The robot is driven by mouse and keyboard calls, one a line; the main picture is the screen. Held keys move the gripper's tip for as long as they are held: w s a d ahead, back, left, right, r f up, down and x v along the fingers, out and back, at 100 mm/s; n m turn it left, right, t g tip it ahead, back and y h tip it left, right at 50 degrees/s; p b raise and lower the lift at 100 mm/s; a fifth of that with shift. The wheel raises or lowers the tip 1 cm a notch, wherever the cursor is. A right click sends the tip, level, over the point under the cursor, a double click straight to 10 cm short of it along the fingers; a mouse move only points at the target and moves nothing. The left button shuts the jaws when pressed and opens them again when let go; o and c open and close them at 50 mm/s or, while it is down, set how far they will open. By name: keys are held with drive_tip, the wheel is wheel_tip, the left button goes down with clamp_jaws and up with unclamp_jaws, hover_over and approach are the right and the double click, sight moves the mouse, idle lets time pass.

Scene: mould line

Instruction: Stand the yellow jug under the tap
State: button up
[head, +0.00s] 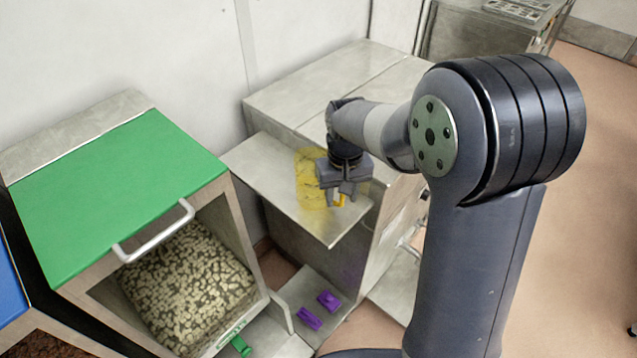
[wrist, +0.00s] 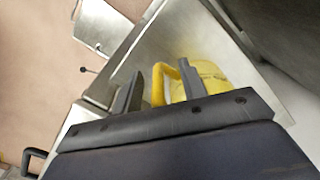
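The yellow jug (head: 308,180) stands on a metal shelf (head: 265,172), partly hidden behind my gripper in the head view. In the wrist view its rounded body (wrist: 212,78) is on the right, with its yellow handle (wrist: 157,82) toward the left. My gripper (head: 341,196) is down at the jug. In the wrist view the fingers (wrist: 160,84) stand apart on either side of the handle's upright part, with a gap visible on the left finger's side. The right finger covers part of the jug. I cannot make out the tap in either view.
A bin with a green lid (head: 120,195) and a bar handle, full of pale pieces (head: 190,285), stands at the left. Two purple pieces (head: 319,308) are low down in front of the shelf. A metal cabinet (head: 320,85) is behind. Open floor (head: 580,200) lies right.

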drive_tip(key=shift+c, duration=0.4)
clamp_jaws()
